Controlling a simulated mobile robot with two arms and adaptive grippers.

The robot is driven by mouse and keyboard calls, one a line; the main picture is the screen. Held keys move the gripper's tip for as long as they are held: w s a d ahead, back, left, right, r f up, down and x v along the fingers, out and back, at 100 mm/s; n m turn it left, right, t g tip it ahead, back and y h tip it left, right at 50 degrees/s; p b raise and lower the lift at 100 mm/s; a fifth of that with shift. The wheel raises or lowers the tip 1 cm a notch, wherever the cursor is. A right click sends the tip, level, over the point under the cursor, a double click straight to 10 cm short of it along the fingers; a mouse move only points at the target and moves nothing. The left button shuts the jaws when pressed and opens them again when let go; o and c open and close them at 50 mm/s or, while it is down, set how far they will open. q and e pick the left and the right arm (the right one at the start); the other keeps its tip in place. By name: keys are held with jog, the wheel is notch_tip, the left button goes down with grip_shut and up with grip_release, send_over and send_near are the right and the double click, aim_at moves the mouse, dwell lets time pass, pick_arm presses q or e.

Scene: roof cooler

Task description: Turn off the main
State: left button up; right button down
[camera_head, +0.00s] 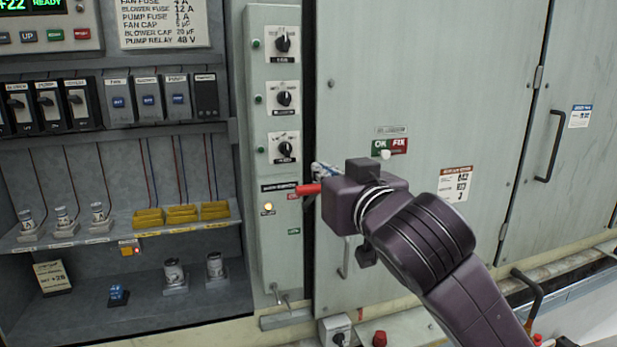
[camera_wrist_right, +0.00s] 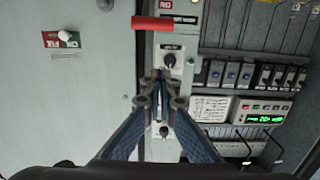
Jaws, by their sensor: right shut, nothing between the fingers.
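The main disconnect has a red handle (camera_head: 308,189) beside a dark label (camera_head: 277,187) on the narrow grey switch panel (camera_head: 262,236). The red handle also shows near the top of the wrist view (camera_wrist_right: 166,23), lying across. My right gripper (camera_head: 322,171) is at the panel's right edge, just behind the handle's right end in the head view; my wrist hides part of this spot. In the wrist view its fingers (camera_wrist_right: 160,76) are together and empty, apart from the handle in the picture. A small red label and a green label (camera_head: 294,231) sit below the handle. My left gripper is out of view.
Three black rotary knobs (camera_head: 283,44) run up the panel above the handle. A yellowish lamp (camera_head: 268,206) is below the label. An open cabinet with breakers (camera_head: 149,99) and fuse shelves is left; closed grey doors (camera_head: 430,60) are right.

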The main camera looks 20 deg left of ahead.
jog(key=shift+w, duration=0.15)
jog(key=p+x, duration=0.4)
jog(key=x, duration=0.5)
jog(key=shift+w+a+p, duration=0.25)
jog(key=shift+w+p, duration=0.05)
jog(key=f, duration=0.1)
jog(key=f+p, duration=0.1)
jog(key=s+d+f, duration=0.1)
jog(key=f, duration=0.1)
jog(key=shift+s, duration=0.1)
jog(key=shift+a, duration=0.1)
